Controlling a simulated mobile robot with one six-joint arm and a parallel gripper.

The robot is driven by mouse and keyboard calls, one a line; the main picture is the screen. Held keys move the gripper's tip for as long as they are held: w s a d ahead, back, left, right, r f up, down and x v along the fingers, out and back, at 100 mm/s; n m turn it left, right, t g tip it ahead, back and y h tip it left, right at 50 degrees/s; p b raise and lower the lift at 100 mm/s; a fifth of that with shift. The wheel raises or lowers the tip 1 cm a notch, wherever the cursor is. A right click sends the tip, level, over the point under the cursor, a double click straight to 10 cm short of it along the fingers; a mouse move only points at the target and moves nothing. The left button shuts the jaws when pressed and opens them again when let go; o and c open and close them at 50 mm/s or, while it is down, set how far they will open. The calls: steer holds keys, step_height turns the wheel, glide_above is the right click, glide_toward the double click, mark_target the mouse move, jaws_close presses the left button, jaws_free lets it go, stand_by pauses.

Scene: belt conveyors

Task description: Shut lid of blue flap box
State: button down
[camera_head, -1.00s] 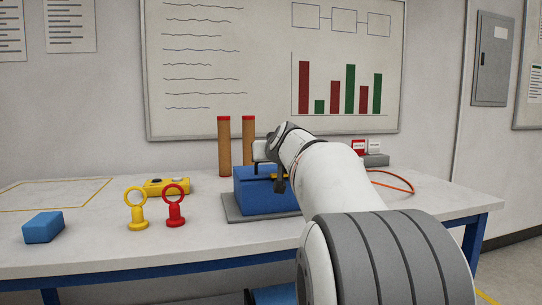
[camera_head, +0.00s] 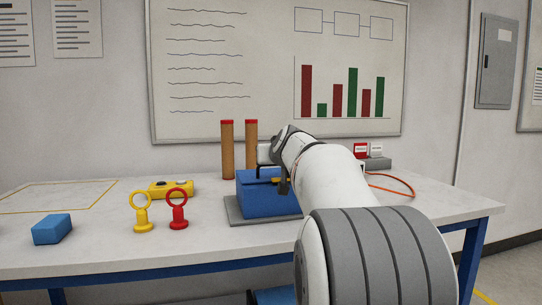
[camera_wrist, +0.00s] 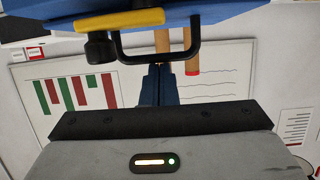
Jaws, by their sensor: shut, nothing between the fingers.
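The blue flap box (camera_head: 268,199) sits on a grey mat on the table, just left of my arm in the head view. Its top looks down or nearly down, but my arm covers part of it and I cannot tell whether the lid is fully shut. In the wrist view the blue box (camera_wrist: 225,17) fills the top edge, with a yellow strip (camera_wrist: 120,20) and a black handle (camera_wrist: 187,54) in front of it. My gripper (camera_wrist: 159,72) is shut and empty, its fingertips close to the handle; contact cannot be told.
Two brown posts with red tops (camera_head: 227,150) stand behind the box. A yellow ring stand (camera_head: 142,212), a red ring stand (camera_head: 178,209), a yellow case (camera_head: 170,188) and a blue block (camera_head: 52,229) are to the left. An orange cable (camera_head: 397,186) lies right.

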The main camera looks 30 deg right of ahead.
steer(key=r, duration=0.1)
steer(key=r+p, duration=0.1)
steer(key=r, duration=0.1)
steer(key=shift+w+r, duration=0.1)
steer(key=shift+w, duration=0.2)
steer(key=s+a+f+b, duration=0.2)
steer(key=s+f+b, duration=0.15)
steer(key=s, duration=0.55)
steer(key=s+a+n+g+y+p, duration=0.1)
steer(key=s+a+g+y+p, duration=0.2)
steer(key=a+p, duration=0.55)
steer(key=s+a+n+g+y+p, duration=0.1)
steer(key=s+a+g+p, duration=0.1)
steer(key=s+a+p, duration=0.65)
steer(key=s+a+g+p, duration=0.1)
steer(key=s+g+p, duration=0.2)
steer(key=s+p, duration=0.4)
steer(key=s+a+r+n+g+p, duration=0.1)
steer(key=s+a+g+p, duration=0.1)
steer(key=s+p, duration=0.5)
steer(key=g+p, duration=0.1)
steer(key=p, duration=0.2)
steer(key=shift+s+r+h+p, duration=0.25)
steer(key=shift+s+h+p, duration=0.05)
steer(key=shift+s+p, duration=0.1)
steer(key=c, duration=2.2)
jaws_free()
steer(key=shift+w+a, duration=0.1)
